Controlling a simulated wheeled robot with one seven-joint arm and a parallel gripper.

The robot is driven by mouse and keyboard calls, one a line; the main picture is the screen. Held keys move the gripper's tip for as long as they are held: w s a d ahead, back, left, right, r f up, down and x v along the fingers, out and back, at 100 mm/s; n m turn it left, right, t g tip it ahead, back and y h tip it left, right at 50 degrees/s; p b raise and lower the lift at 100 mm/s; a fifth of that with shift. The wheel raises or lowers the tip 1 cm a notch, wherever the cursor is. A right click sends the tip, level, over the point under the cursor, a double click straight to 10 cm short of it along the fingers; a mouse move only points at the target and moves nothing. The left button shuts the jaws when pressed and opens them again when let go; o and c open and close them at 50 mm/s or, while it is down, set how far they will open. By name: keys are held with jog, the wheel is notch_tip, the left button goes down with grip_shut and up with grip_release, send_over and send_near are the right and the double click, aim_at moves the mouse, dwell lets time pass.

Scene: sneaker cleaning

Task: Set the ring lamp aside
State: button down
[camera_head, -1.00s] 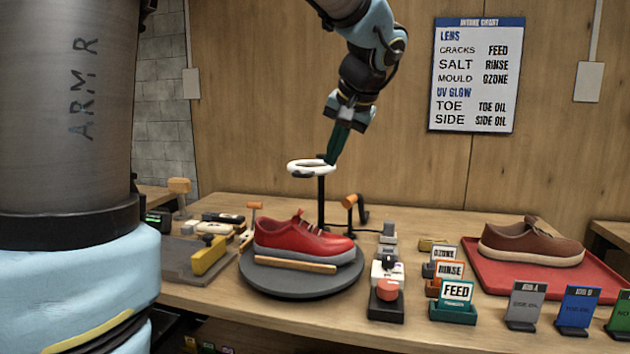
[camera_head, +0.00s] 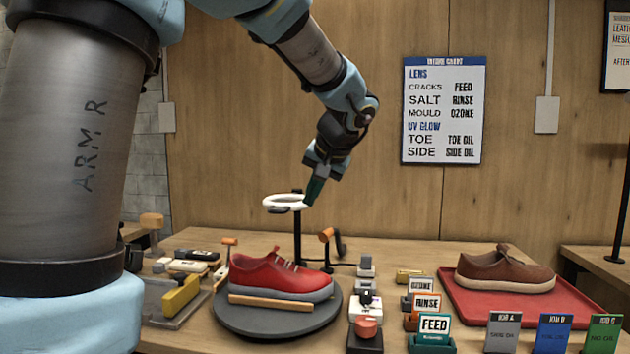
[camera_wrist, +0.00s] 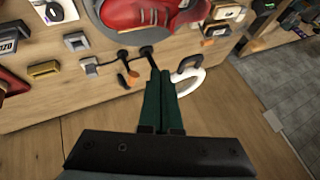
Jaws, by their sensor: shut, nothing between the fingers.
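The ring lamp is a white ring (camera_head: 269,203) on a thin black upright stand (camera_head: 297,235), behind the red sneaker. My gripper (camera_head: 309,202), with dark green fingers, points down at the ring's right edge. In the wrist view, its shut fingers (camera_wrist: 158,75) have nothing between them, and the white ring (camera_wrist: 195,84) shows just to their right, partly hidden behind them. I cannot tell whether the fingers touch the ring.
The red sneaker (camera_head: 275,276) and a wooden stick (camera_head: 285,301) are on a dark round turntable (camera_head: 232,322). A brown sneaker (camera_head: 505,272) sits on a red tray (camera_head: 462,308). A wood wall is behind.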

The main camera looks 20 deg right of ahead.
jog(key=w+a+f+p, duration=0.2)
jog(key=w+a, duration=0.1)
jog(key=w, duration=0.1)
jog(key=shift+w+a+f, duration=0.35)
jog(key=shift+w, duration=0.05)
